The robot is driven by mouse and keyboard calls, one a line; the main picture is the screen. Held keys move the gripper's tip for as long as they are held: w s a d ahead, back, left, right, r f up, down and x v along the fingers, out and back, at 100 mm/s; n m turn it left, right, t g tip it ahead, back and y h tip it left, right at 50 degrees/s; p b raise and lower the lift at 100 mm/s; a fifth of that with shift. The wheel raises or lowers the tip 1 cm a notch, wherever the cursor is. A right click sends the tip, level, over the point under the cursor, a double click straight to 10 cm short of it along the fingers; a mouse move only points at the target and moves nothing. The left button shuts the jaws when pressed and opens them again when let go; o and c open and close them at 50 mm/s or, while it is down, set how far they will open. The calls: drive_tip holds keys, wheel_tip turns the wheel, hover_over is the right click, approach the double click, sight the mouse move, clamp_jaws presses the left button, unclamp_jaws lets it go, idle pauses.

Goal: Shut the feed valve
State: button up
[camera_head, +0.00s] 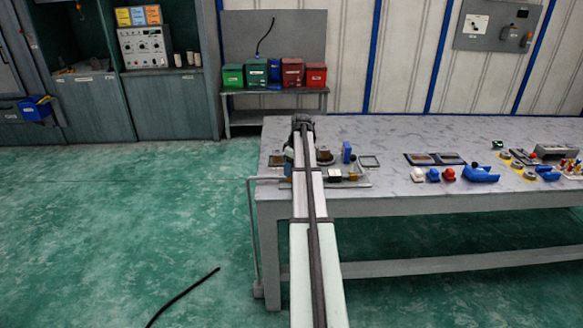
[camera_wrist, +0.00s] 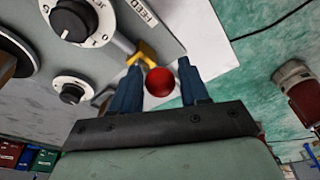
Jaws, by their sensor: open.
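In the wrist view, my gripper (camera_wrist: 159,68) is open, with a dark blue finger on each side of a round red knob (camera_wrist: 159,82). The knob appears between the fingers; I cannot tell whether either one touches it. A yellow fitting (camera_wrist: 146,53) on a metal stem sits just beyond the left fingertip, beside a grey panel (camera_wrist: 170,40) with a label that seems to read FEED (camera_wrist: 145,14). I take these as the feed valve; the link between knob and fitting is unclear.
Two dial knobs sit on the panel: a lower dial (camera_wrist: 71,92) and an upper dial (camera_wrist: 74,20). The grey workbench (camera_head: 400,185) carries a blue upright part (camera_head: 346,152) near my arm, and red and blue parts farther right. Its middle front is mostly clear.

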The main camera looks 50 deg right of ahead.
drive_tip(key=shift+w+d, duration=0.15)
idle(0.3)
drive_tip(key=shift+w+d+r, duration=0.25)
drive_tip(key=shift+w+d, duration=0.35)
drive_tip(key=shift+w+d+r, duration=0.2)
drive_tip(key=shift+w+d, duration=0.5)
idle(0.3)
drive_tip(key=shift+w+d+f, duration=0.25)
drive_tip(key=shift+w+d, duration=0.4)
drive_tip(key=shift+o, duration=0.6)
drive_tip(key=shift+r, duration=0.1)
wheel_tip(320, 180, up, 8)
drive_tip(key=shift+s+a, duration=0.2)
idle(0.5)
idle(0.4)
